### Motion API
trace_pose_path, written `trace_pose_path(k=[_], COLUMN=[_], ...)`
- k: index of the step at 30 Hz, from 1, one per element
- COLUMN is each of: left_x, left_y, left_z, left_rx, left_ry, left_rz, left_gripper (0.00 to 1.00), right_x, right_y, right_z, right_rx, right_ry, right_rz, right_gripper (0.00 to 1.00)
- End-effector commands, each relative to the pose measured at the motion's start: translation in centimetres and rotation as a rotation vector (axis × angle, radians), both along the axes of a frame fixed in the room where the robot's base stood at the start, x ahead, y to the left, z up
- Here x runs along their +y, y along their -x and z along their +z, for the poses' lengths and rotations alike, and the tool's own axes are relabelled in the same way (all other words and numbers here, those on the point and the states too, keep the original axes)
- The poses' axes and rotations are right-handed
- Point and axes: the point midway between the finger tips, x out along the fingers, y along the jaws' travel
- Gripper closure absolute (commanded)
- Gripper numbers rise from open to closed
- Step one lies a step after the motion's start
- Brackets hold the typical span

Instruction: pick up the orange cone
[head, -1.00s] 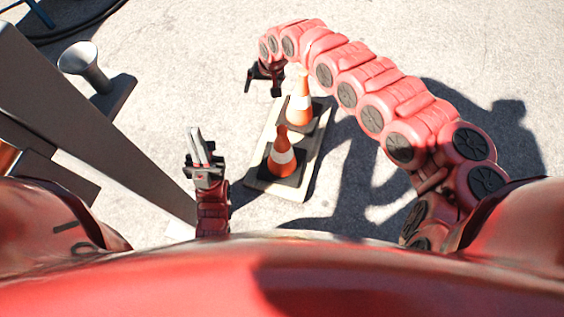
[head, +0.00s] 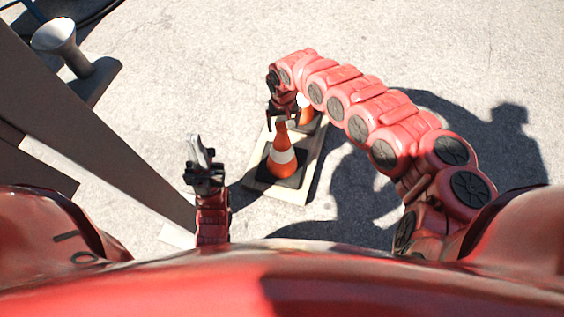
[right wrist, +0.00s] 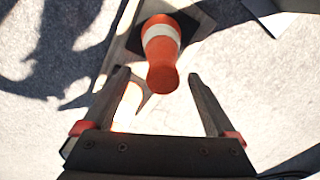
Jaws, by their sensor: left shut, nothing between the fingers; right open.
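An orange cone (head: 282,161) with a white band stands upright on a dark square base on a pale board (head: 294,194). A second orange and white cone (head: 307,117) stands behind it, mostly hidden by my right arm. My right gripper (head: 281,122) is open, pointing down at the top of the nearer cone. In the right wrist view (right wrist: 160,80), a cone's orange tip (right wrist: 162,79) lies between the spread fingertips, without visible contact on either side. My left gripper (head: 197,150) is shut and empty, left of the board.
A dark grey beam structure (head: 110,140) runs down the left side. A flared metal post (head: 60,42) stands at upper left, with a dark cable (head: 100,12) behind it. The concrete ground at the right is open apart from shadows.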

Motion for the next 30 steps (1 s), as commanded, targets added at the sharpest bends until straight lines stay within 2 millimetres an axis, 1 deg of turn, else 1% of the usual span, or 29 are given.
trace_pose_path(k=[6, 9, 11, 17, 18, 23, 24, 26, 30], left_x=[0.0, 0.0, 0.0, 0.0, 0.0, 0.0, 0.0, 0.0, 0.0], left_y=[0.0, 0.1, 0.1, 0.1, 0.1, 0.1, 0.1, 0.1, 0.1], left_z=[-2.6, -3.0, -3.0, -2.8, -2.8, -2.8, -2.8, -2.8, -2.8], left_rx=[0.000, -0.005, -0.007, -0.007, -0.007, -0.007, -0.007, -0.007, -0.007], left_ry=[0.000, -0.007, -0.009, -0.010, -0.010, -0.010, -0.010, -0.010, -0.009], left_rz=[0.000, 0.001, 0.001, 0.001, 0.001, 0.001, 0.001, 0.001, 0.001], left_gripper=[1.00, 1.00, 1.00, 1.00, 1.00, 1.00, 1.00, 1.00, 1.00], right_x=[0.5, 0.5, 0.5, 0.4, 0.4, 0.4, 0.4, 0.4, 0.4], right_y=[-0.1, -0.1, -0.1, -0.2, -0.2, -0.2, -0.2, -0.2, -0.2], right_z=[-3.6, -4.8, -5.1, -4.9, -4.9, -4.9, -4.9, -4.9, -4.9], right_rx=[0.000, 0.000, 0.000, -0.001, -0.001, -0.001, -0.001, -0.001, -0.001], right_ry=[-0.001, -0.001, -0.001, 0.000, 0.000, 0.000, 0.000, 0.000, 0.000], right_rz=[0.001, 0.000, -0.001, -0.001, -0.001, -0.001, -0.001, -0.001, -0.001], right_gripper=[0.08, 0.08, 0.08, 0.08, 0.15, 0.44, 0.51, 0.62, 0.87])
